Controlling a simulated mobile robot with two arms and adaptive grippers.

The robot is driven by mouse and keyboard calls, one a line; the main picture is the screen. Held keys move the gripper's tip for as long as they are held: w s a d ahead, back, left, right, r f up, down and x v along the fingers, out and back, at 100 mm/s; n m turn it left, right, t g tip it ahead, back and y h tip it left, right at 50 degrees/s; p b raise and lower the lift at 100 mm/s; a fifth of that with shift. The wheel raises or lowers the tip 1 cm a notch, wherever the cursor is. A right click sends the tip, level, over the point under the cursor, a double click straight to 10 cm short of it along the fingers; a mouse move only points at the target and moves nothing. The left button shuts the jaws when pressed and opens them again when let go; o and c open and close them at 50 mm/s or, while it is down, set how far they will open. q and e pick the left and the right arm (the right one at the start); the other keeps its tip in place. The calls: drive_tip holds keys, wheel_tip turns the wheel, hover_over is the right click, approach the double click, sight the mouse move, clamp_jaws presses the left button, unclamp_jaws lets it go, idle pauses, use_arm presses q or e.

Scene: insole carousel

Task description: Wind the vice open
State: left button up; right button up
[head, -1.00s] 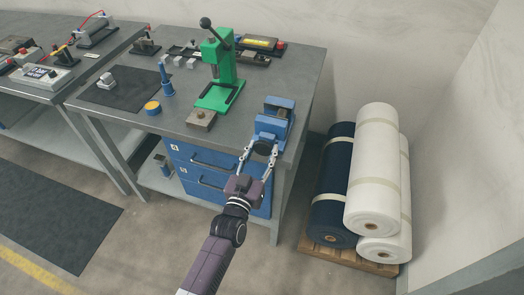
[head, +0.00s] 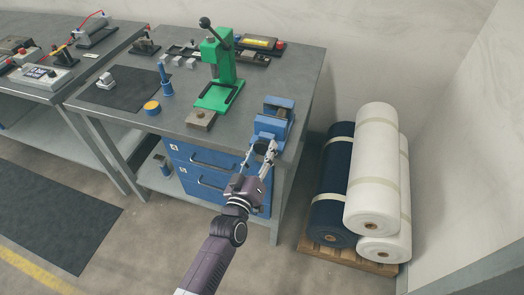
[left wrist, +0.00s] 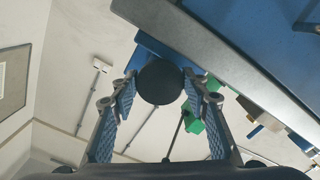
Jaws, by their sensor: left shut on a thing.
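The blue vice (head: 277,112) is fixed at the right front corner of the grey bench. Its round black handwheel (head: 261,145) faces me at the bench's front edge. My left gripper (head: 259,149) is shut on the handwheel, with one finger on each side. In the left wrist view the dark round handwheel (left wrist: 160,82) sits between the two blue-padded fingertips, with blue vice body behind it. How wide the vice jaws stand is hard to tell. My right gripper is not in view.
The grey bench (head: 150,118) carries a green press (head: 219,70) behind the vice and a small block (head: 201,119) to its left. Blue drawers (head: 200,172) are below. Fabric rolls (head: 371,170) stand on a pallet at the right.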

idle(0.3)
use_arm(q)
drive_tip(key=o, duration=1.2)
drive_tip(key=shift+c, duration=0.2)
